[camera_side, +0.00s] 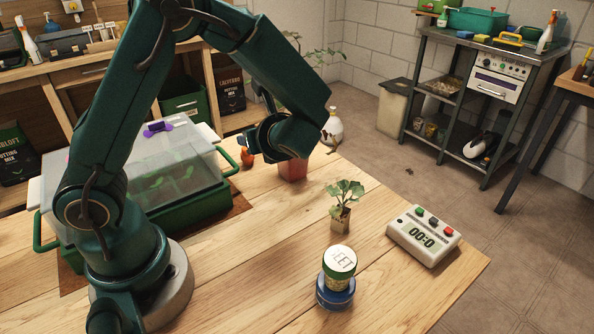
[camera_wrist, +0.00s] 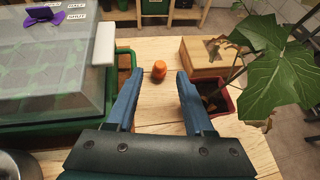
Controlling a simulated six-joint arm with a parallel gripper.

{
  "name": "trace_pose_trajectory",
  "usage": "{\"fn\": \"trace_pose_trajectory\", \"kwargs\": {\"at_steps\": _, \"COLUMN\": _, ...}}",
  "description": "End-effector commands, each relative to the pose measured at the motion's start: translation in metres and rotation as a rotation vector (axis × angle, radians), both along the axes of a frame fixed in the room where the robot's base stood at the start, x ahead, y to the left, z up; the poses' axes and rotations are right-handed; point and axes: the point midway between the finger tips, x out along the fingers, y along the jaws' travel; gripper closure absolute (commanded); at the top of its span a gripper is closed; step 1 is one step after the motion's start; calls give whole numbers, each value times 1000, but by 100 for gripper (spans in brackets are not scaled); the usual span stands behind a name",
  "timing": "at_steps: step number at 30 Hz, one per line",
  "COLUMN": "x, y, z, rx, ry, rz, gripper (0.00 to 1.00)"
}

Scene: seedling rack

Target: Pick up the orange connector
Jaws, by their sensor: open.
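The orange connector (camera_wrist: 159,71) stands on the wooden table, beyond my fingertips and roughly centred between them in the wrist view. In the side view the orange connector (camera_side: 247,158) shows small beside the green tray, just below and left of my gripper (camera_side: 252,140). My gripper (camera_wrist: 159,88) is open, with its two blue fingers spread and nothing between them. The gap to the connector cannot be told exactly.
A green propagator tray with a clear lid (camera_wrist: 55,60) is close on the left. A red pot (camera_wrist: 228,100) with a large-leaved plant and a wooden box (camera_wrist: 208,62) are close on the right. A seedling (camera_side: 341,213), stacked jars (camera_side: 338,277) and a timer (camera_side: 423,236) stand further off.

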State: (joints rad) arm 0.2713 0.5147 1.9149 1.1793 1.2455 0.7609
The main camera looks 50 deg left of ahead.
Motion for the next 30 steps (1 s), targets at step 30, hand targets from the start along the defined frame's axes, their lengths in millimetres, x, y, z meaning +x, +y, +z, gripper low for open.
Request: {"fn": "trace_pose_trajectory", "kwargs": {"at_steps": 30, "x": 16, "y": 77, "z": -85, "rx": -2, "ry": 0, "rz": 7, "gripper": 47}}
